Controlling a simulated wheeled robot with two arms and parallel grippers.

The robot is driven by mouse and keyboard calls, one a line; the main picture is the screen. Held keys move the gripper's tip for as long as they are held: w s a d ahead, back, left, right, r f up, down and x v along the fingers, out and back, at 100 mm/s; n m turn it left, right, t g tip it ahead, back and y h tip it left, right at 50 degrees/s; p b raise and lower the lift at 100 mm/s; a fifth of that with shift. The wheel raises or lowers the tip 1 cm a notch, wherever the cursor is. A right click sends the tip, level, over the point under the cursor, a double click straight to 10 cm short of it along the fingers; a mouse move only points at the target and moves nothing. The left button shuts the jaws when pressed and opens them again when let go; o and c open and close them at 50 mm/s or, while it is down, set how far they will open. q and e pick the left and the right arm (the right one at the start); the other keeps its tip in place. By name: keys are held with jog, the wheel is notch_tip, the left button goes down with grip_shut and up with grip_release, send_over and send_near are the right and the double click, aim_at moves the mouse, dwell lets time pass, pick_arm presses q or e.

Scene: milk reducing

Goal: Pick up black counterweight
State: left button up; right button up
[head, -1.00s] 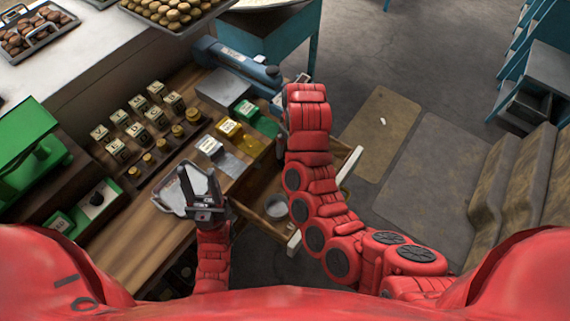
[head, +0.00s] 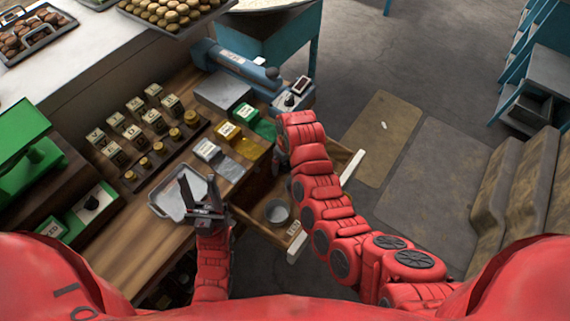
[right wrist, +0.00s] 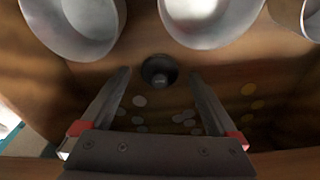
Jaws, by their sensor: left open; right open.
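The black counterweight (right wrist: 159,71) shows in the right wrist view as a small dark round piece with a knob. It sits on the wooden floor of the open drawer (head: 297,243). My right gripper (right wrist: 160,80) is open, its two fingers on either side of the counterweight with gaps between. In the head view my right arm hides the gripper and the counterweight. My left gripper (head: 200,192) is open and empty over a grey metal tray (head: 165,196) on the wooden counter.
Metal bowls (right wrist: 207,20) stand just beyond the counterweight, and flat coin-like discs (right wrist: 185,117) lie around the fingers. One bowl (head: 277,211) shows in the head view.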

aim_at(285, 164)
jog(key=shift+f, duration=0.1)
jog(key=shift+c, duration=0.2)
grip_shut()
dwell(0.4)
notch_tip(285, 164, up, 18)
jog(key=p, duration=0.9)
jog(key=shift+p, duration=0.3)
